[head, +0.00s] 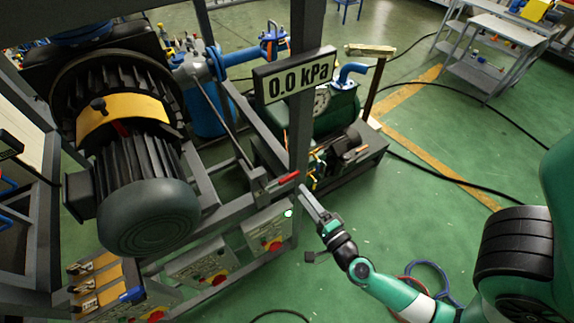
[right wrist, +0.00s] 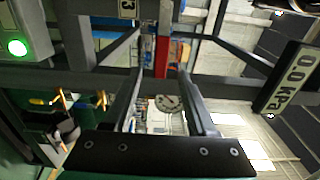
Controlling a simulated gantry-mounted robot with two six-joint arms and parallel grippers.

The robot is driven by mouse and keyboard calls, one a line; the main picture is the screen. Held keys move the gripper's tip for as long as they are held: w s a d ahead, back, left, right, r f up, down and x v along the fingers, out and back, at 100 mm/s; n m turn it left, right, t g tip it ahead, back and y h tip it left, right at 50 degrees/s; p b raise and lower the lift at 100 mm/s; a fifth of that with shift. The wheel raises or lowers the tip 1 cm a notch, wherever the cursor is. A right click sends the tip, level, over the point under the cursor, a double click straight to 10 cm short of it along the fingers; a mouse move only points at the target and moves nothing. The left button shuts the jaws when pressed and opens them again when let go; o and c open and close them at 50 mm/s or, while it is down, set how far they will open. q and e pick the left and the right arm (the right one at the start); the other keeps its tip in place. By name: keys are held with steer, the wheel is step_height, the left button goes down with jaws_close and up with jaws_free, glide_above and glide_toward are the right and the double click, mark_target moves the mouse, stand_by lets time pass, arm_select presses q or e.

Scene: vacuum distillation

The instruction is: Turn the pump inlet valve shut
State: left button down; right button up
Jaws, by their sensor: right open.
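The valve's red lever handle (head: 287,179) sits at the lower end of a long grey rod (head: 225,118) that runs down from the blue and grey pipework. My right gripper (head: 306,192) is open and empty, just to the right of and below the red handle. In the right wrist view the red handle (right wrist: 162,56) shows ahead, in line with the gap between my open fingers (right wrist: 160,82). I cannot tell exactly how far it is from the fingertips. My left gripper is not in view.
A grey frame post carries the 0.0 kPa display (head: 296,76) above the handle. Control boxes (head: 268,229) with red knobs and a lit green lamp sit below. A large motor (head: 140,170) fills the left. A green pump (head: 335,105) stands behind.

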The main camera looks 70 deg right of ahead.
mark_target(289, 176)
steer(key=p+x, duration=0.1)
steer(key=x, duration=1)
steer(key=shift+w+d+r, duration=0.1)
jaws_close()
stand_by(1.0)
